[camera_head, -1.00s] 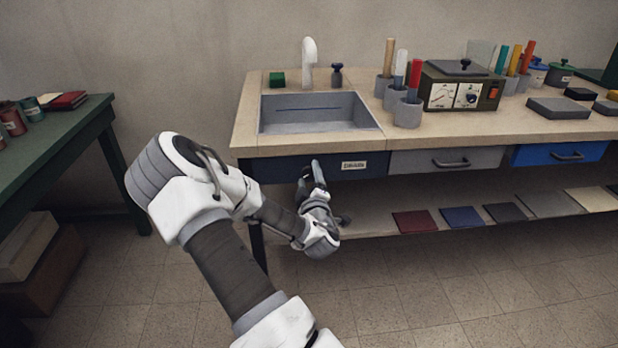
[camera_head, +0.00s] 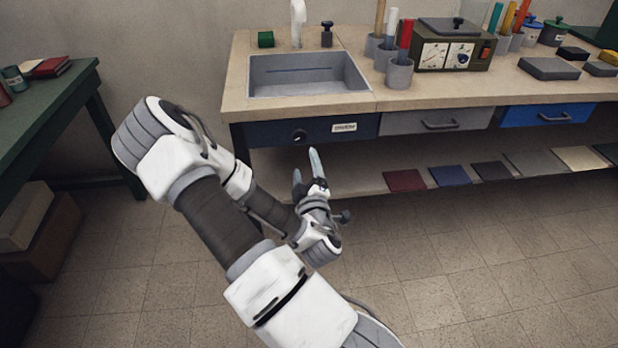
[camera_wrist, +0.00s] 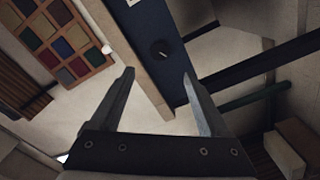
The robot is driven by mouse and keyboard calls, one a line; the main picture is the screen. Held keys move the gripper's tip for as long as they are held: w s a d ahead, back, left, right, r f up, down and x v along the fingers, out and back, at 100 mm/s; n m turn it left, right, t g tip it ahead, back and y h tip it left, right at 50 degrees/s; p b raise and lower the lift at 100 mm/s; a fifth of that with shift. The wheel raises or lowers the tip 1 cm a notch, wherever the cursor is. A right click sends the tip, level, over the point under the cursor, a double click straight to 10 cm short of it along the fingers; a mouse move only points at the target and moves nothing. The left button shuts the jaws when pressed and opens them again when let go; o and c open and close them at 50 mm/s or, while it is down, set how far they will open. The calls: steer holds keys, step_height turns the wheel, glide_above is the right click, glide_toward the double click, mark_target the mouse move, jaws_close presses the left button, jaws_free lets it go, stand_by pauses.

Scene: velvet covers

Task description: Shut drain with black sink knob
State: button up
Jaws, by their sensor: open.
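The black sink knob (camera_head: 299,137) is a small round dial on the dark blue front panel (camera_head: 268,134) below the sink, left of a white label (camera_head: 344,127). In the wrist view the knob (camera_wrist: 160,49) shows a light pointer mark and lies beyond the fingertips, between their lines. My gripper (camera_head: 306,160) is open and empty, just below and in front of the panel, apart from the knob. It also shows in the wrist view (camera_wrist: 158,72). The grey sink basin (camera_head: 308,90) is set in the counter. The drain itself cannot be made out.
A grey drawer (camera_head: 436,120) and a blue drawer (camera_head: 546,115) continue right of the panel. A lower shelf (camera_head: 369,186) with flat coloured samples runs beneath. A green table (camera_head: 62,103) stands at left. The floor in front is free.

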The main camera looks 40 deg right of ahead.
steer(key=p+v, duration=0.6)
steer(key=p, duration=0.1)
steer(key=shift+s+a, duration=0.1)
stand_by(0.6)
